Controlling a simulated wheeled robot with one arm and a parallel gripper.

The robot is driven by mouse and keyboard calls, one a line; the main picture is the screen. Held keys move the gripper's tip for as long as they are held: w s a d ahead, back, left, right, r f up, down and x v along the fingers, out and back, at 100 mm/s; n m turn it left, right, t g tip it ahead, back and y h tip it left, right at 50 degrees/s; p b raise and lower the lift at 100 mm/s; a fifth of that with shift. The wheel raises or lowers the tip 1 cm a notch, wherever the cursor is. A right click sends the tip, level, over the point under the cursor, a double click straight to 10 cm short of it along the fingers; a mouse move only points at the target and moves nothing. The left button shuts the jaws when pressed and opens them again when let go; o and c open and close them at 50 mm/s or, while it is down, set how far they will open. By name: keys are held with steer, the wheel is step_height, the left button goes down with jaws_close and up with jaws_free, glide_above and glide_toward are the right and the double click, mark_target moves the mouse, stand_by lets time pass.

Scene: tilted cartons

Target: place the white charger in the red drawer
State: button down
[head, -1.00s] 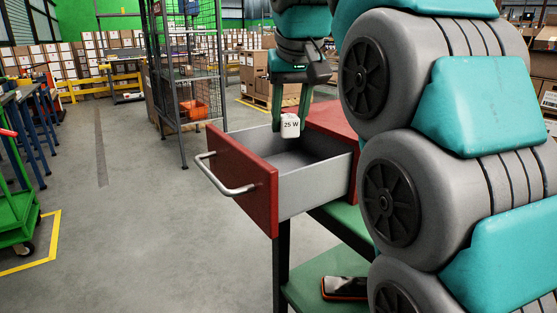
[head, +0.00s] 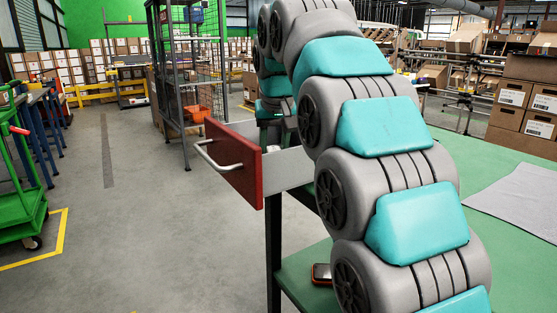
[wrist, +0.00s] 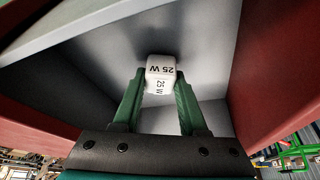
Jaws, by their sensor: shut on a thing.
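The red drawer (head: 238,172) stands pulled open, with its silver handle facing left in the head view. Its grey inside fills much of the wrist view (wrist: 85,75). The white charger (wrist: 160,76), a small block marked "25 W", is between the green fingertips of my gripper (wrist: 159,82). My gripper is shut on it and holds it inside the drawer's opening. Whether the charger touches the drawer floor I cannot tell.
A green table top (head: 470,165) with a grey cloth (head: 520,198) is on the right. A red and black device (head: 321,273) lies on the lower green shelf. A wire rack (head: 185,70) stands behind the drawer. A green cart (head: 22,190) is at the left, with open floor between.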

steer(key=shift+f, duration=0.25)
steer(key=shift+f, duration=0.2)
steer(key=shift+c, duration=2.2)
jaws_free()
steer(key=shift+r, duration=0.15)
